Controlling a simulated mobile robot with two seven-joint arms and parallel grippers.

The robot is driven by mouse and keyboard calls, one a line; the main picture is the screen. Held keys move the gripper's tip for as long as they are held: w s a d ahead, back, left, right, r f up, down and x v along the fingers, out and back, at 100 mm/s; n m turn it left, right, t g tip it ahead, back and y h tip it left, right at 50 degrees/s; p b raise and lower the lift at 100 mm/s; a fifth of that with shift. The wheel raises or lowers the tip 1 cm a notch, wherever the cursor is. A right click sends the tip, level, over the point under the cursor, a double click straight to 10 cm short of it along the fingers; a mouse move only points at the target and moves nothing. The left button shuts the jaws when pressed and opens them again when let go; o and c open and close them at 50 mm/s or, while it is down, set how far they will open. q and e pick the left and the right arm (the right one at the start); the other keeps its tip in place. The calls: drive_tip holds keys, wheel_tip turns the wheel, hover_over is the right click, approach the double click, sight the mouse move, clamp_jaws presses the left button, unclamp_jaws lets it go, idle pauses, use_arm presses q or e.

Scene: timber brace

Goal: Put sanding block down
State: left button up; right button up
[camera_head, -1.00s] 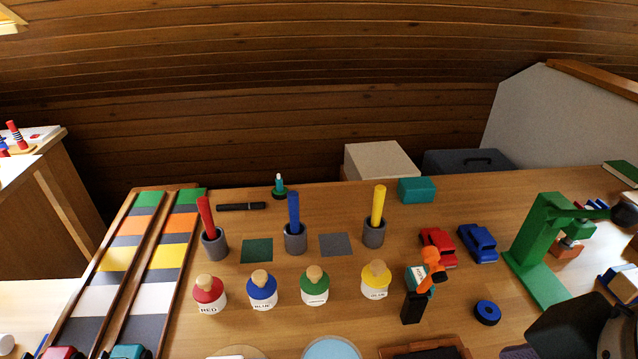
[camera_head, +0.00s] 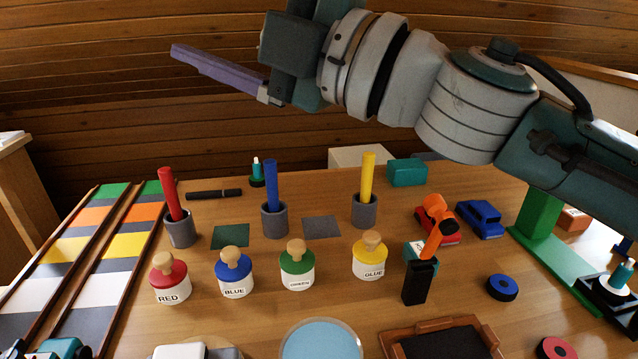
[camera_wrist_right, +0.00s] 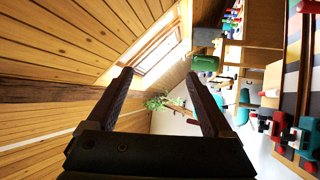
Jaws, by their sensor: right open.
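My right gripper (camera_head: 176,50) is raised high across the head view, its arm coming in from the right and its fingers pointing left. In the right wrist view its two fingers (camera_wrist_right: 158,78) stand wide apart with nothing between them. No block is in its grasp. I cannot tell for sure which thing is the sanding block. A plain teal block (camera_head: 407,173) lies at the back of the table, below the raised arm and apart from the gripper. My left gripper is not in view.
Red (camera_head: 172,208), blue (camera_head: 272,186) and yellow (camera_head: 367,178) sticks stand in grey cups. Labelled paint jars (camera_head: 297,272) line up in front. Toy cars (camera_head: 479,219), a green stand (camera_head: 541,218) and an orange-topped tool (camera_head: 434,222) occupy the right. Striped tracks (camera_head: 125,255) run at left.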

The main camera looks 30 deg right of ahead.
wheel_tip(320, 180, down, 16)
drive_tip(key=d+n+g+h+b, duration=0.2)
drive_tip(key=n+g+b, duration=0.4)
drive_tip(key=n+g, duration=0.4)
drive_tip(key=d+f+g+h+b, duration=0.1)
drive_tip(key=d+f+h, duration=0.1)
drive_tip(key=d, duration=0.3)
drive_tip(key=d+f+g+h+b, duration=0.1)
drive_tip(key=d+f+h+b, duration=0.1)
drive_tip(key=d, duration=0.4)
drive_tip(key=d+f+g+h+b, duration=0.1)
drive_tip(key=d+f+h+b, duration=0.1)
drive_tip(key=d+f+h, duration=0.2)
drive_tip(key=shift+s+d+f, duration=0.1)
drive_tip(key=shift+d+f, duration=0.25)
drive_tip(key=shift+d, duration=0.25)
drive_tip(key=shift+d+f, duration=0.3)
drive_tip(key=shift+d, duration=0.3)
drive_tip(key=s+d+m+g+h+b, duration=0.1)
drive_tip(key=s+d+m+g+h, duration=0.15)
drive_tip(key=d, duration=0.65)
drive_tip(key=shift+n+t+h, duration=0.35)
drive_tip(key=shift+h, duration=0.2)
wheel_tip(320, 180, down, 10)
drive_tip(key=b, duration=0.3)
drive_tip(key=shift+w+r, duration=0.15)
drive_tip(key=shift+r, duration=0.05)
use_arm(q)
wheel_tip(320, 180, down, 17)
